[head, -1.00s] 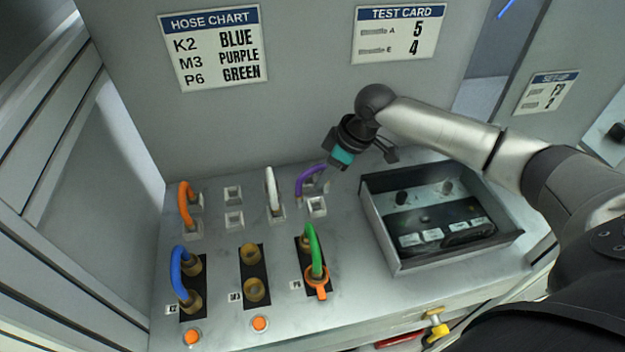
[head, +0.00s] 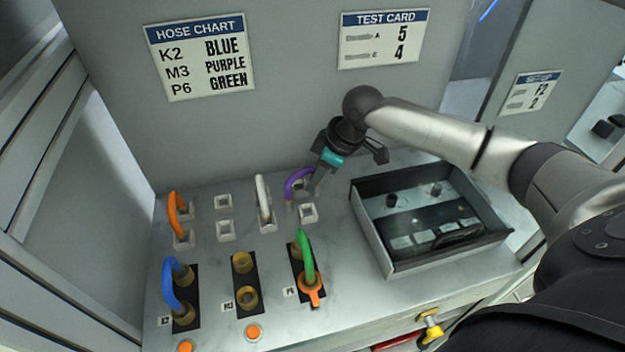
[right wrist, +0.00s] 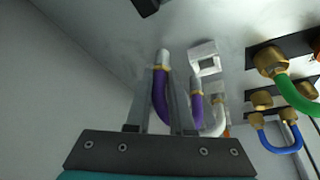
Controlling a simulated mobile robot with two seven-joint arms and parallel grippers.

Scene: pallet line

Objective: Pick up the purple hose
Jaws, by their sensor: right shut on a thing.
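The purple hose (head: 297,180) is a short arch at the back of the bench, right of the white hose. My right gripper (head: 318,185) reaches down to it from above. In the right wrist view the purple hose (right wrist: 160,98) shows with both its ends, and my right gripper's fingers (right wrist: 168,90) are shut on one leg of it. The hose's pale end fittings show there; one white square socket stands empty beside them. My left gripper is not in view.
A white hose (head: 263,198) and an orange hose (head: 175,212) stand left of it. A green hose (head: 306,258) and a blue hose (head: 169,286) sit in brass ports in front. An open grey box (head: 400,266) stands to the right.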

